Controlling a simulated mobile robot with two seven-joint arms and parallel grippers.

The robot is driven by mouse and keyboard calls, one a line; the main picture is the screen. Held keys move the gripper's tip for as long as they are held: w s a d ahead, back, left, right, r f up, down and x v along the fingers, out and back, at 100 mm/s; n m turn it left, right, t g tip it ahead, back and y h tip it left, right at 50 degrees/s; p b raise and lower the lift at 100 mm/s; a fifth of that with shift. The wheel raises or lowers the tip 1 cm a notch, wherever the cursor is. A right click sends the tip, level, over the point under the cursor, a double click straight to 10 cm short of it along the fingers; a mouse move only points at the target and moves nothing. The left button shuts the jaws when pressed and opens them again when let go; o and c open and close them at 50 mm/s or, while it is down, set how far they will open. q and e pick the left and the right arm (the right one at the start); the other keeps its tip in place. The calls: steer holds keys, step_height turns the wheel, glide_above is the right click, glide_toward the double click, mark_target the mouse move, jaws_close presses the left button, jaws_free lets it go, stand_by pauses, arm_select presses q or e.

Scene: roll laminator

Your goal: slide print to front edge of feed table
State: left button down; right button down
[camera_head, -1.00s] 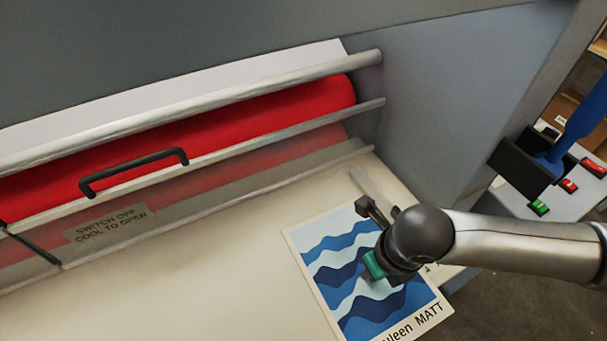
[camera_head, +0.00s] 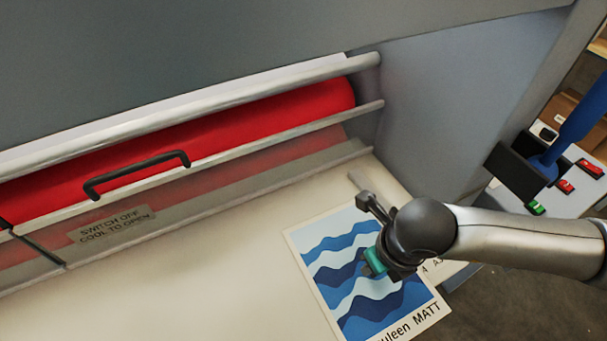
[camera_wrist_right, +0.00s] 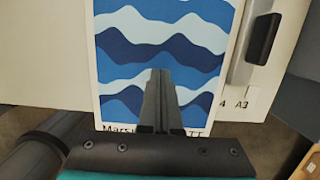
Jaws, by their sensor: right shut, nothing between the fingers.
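The print (camera_head: 341,252), a white sheet with blue waves and lettering along its front, lies flat on the cream feed table (camera_head: 200,265). It also fills the middle of the right wrist view (camera_wrist_right: 150,52), where its lettered end appears to reach slightly past the table's front edge. My right gripper (camera_wrist_right: 160,74) is shut with nothing in it, its fingers over the print's wave picture. Whether the tips touch the sheet I cannot tell. In the head view my wrist hides part of the print's right side. My left gripper is not in view.
A side guide (camera_head: 358,180) with a black block (camera_wrist_right: 263,38) stands right of the print. Behind are the red roller (camera_head: 240,125) and a clear guard with a black handle (camera_head: 135,172). A control panel (camera_head: 575,195) with green and red switches is at right. Table left of the print is clear.

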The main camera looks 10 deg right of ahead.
step_height(320, 180, up, 5)
steer(key=p, duration=0.3)
steer(key=shift+s, duration=0.1)
stand_by(0.5)
